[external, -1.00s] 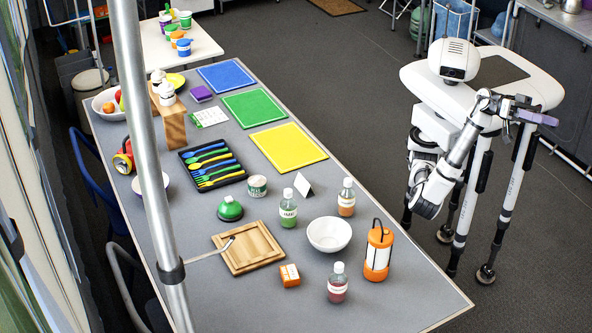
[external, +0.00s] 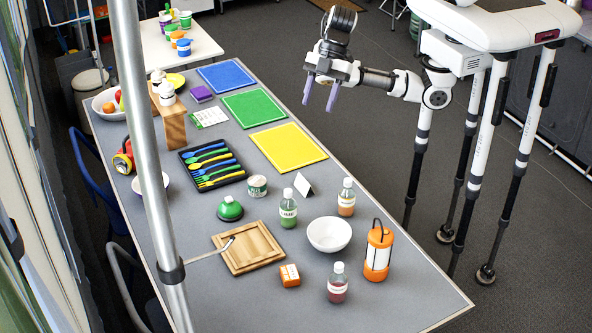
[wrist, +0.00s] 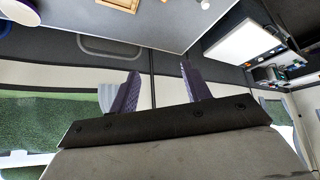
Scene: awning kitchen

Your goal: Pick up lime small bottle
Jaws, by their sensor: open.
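The lime small bottle (external: 288,209) stands upright on the grey table in the external view, with green contents, a white label and a pale cap. My gripper (external: 319,99) is open and empty, raised near the table's right edge, beyond the yellow mat and well apart from the bottle. Its two purple fingers also show in the wrist view (wrist: 158,92), spread apart with nothing between them. I cannot make out the lime bottle in the wrist view.
Near the bottle are a green-domed item (external: 230,209), a small can (external: 257,186), a white card (external: 303,186), an orange-filled bottle (external: 346,198) and a white bowl (external: 329,235). A red-filled bottle (external: 337,284) and orange lantern (external: 378,251) stand nearer the front. The yellow mat (external: 288,147) is bare.

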